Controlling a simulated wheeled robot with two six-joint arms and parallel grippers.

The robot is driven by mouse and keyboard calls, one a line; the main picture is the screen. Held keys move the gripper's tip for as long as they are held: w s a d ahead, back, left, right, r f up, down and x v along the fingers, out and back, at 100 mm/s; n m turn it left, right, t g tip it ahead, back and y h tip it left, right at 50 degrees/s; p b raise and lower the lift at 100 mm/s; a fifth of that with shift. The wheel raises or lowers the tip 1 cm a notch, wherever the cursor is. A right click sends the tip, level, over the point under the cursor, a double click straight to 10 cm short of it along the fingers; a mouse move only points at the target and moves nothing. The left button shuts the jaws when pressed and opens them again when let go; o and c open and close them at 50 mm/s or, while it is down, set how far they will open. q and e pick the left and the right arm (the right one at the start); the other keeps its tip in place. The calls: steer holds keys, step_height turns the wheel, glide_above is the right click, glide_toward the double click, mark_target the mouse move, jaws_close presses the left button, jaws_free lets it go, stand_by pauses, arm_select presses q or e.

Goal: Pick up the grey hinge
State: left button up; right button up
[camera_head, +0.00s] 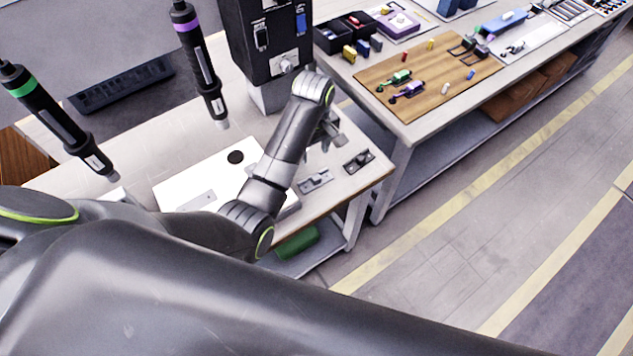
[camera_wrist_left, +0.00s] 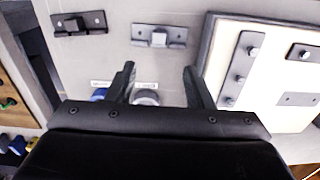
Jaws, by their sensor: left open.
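The grey hinge (camera_head: 316,181) appears to be the lighter of two small fittings at the right end of the near workbench. It lies flat, and in the left wrist view it shows as a grey plate with a raised block (camera_wrist_left: 159,37), just beyond the fingertips. A darker fitting (camera_head: 358,161) lies beside it and also shows in the left wrist view (camera_wrist_left: 78,23). My left gripper (camera_wrist_left: 160,74) is open, with nothing between its fingers. In the head view the left gripper (camera_head: 331,132) is partly hidden by its own wrist, above the bench. My right gripper is out of view.
Two screwdrivers, green-banded (camera_head: 55,118) and purple-banded (camera_head: 201,65), hang over the bench. A black cabinet (camera_head: 265,45) stands behind.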

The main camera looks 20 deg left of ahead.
arm_select(q)
glide_above(316, 177)
steer(key=f, duration=0.5)
steer(key=shift+w+a+p, duration=0.25)
steer(key=shift+a+p, duration=0.05)
steer(key=shift+a, duration=0.05)
steer(key=shift+f, duration=0.5)
steer(key=shift+s+d+f+p, duration=0.15)
steer(key=shift+f+p, duration=0.15)
steer(key=shift+f, duration=0.15)
steer(key=f, duration=0.3)
steer(key=shift+s+d+f+p, duration=0.1)
steer(key=shift+s+d+p, duration=0.1)
steer(key=shift+p, duration=0.1)
steer(key=shift+w+f, duration=0.1)
steer(key=shift+f, duration=0.5)
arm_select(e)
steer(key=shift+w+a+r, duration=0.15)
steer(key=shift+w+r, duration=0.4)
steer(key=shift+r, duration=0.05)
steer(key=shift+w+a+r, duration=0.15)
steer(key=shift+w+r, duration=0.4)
arm_select(q)
steer(key=shift+c, duration=1)
jaws_close()
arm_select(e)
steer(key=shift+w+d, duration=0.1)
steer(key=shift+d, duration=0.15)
